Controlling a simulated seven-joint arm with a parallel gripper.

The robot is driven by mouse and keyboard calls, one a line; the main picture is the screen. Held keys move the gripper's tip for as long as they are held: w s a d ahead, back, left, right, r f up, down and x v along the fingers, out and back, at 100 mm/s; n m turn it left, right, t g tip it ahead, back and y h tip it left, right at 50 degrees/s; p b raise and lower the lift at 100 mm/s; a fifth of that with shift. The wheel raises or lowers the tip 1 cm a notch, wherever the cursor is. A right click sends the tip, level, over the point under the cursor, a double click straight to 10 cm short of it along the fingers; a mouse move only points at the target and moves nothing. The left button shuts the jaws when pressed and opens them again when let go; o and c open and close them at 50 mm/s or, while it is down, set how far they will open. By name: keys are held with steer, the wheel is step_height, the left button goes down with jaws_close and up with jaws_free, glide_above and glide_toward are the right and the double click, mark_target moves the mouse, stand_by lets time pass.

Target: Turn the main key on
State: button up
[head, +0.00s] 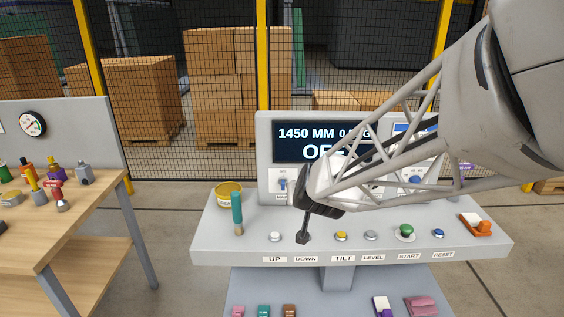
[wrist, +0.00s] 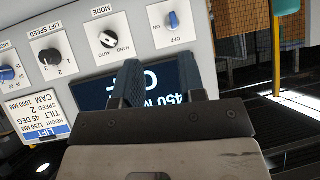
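The main key looks to be the blue switch (head: 283,184) on the upright panel, left below the display. In the wrist view this blue switch (wrist: 173,21), marked ON and OFF, appears upside down, beyond my fingertips and a little right. Its pointer lies nearer straight up and down in that picture than sideways. My gripper (wrist: 160,78) has its two dark fingers apart, with only the display seen between them. In the head view my gripper (head: 318,196) is just right of the switch, apart from it, and hides part of the panel. The display (head: 300,133) reads 1450 MM and seemingly OFF.
A mode knob (wrist: 110,39) and a lift speed knob (wrist: 50,57) share the panel. The console shelf (head: 220,250) carries several buttons, a teal-handled tool (head: 237,212) and a yellow tin (head: 228,190). A cluttered wooden bench (head: 90,208) is left.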

mark_target(283, 184)
steer(key=w+a+f+t+h, duration=0.1)
steer(key=w+a+f+t, duration=0.2)
steer(key=w, duration=0.5)
steer(key=shift+w+a+f+m+h, duration=0.4)
steer(key=shift+a+f, duration=0.15)
steer(key=shift+a, duration=0.3)
steer(key=shift+w, duration=0.1)
steer(key=shift+x, duration=3.8)
jaws_close()
